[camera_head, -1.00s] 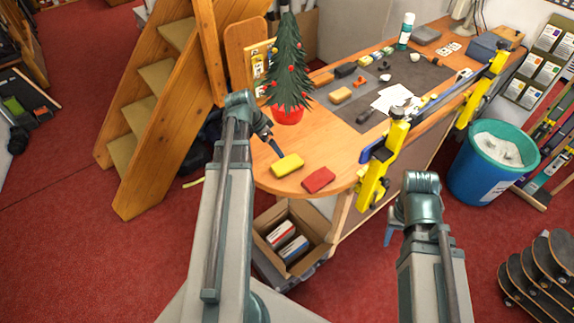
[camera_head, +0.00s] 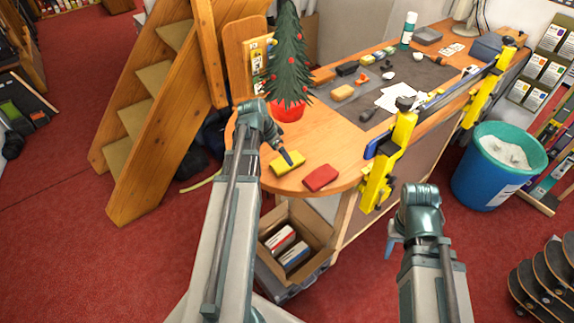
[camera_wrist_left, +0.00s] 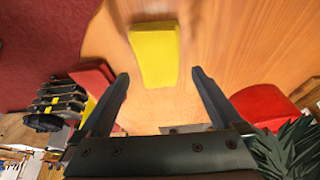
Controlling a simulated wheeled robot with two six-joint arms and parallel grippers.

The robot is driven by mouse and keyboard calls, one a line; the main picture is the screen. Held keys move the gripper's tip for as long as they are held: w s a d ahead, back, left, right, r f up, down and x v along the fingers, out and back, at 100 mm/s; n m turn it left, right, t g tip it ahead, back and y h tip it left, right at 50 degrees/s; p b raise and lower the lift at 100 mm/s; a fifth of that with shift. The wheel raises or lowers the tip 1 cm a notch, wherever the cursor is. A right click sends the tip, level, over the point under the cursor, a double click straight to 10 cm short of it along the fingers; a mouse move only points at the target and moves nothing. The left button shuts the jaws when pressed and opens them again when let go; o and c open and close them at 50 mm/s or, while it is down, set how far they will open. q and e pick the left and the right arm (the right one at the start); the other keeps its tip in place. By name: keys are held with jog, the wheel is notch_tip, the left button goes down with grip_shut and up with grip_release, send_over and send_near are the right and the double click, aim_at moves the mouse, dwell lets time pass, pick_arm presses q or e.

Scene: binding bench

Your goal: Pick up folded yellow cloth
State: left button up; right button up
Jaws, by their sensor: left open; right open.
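The folded yellow cloth (camera_head: 288,162) lies on the rounded near end of the wooden bench. My left gripper (camera_head: 287,156) is over it in the head view, and a finger hides part of the cloth. In the left wrist view the cloth (camera_wrist_left: 155,55) lies ahead of the two spread fingers of my left gripper (camera_wrist_left: 160,82), roughly centred between them. The left gripper is open and empty. My right gripper (camera_head: 391,245) hangs low to the right of the bench, away from the cloth.
A folded red cloth (camera_head: 320,178) lies right beside the yellow one. A small tree in a red pot (camera_head: 287,113) stands behind. A yellow clamp (camera_head: 390,160) is at the bench edge. An open cardboard box (camera_head: 315,222) with boxes inside stands below.

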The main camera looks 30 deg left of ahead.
pick_arm(q)
jog(key=b+x, duration=0.4)
jog(key=x, duration=0.1)
jog(key=shift+w+d, duration=0.1)
jog(key=shift+r, duration=0.1)
jog(key=c, duration=1.1)
jog(key=shift+r, duration=0.1)
jog(key=shift+r+p, duration=0.85)
jog(key=shift+p, duration=0.2)
notch_tip(320, 180, up, 2)
jog(key=shift+r+p, duration=0.1)
jog(key=shift+p, duration=0.95)
jog(key=s+d, duration=0.1)
jog(key=d, duration=0.4)
jog(key=s+d, duration=0.1)
jog(key=d, duration=0.4)
jog(key=s+d+r+p, duration=0.1)
jog(key=d, duration=0.4)
jog(key=shift+s+d, duration=0.25)
jog(key=shift+d, duration=0.1)
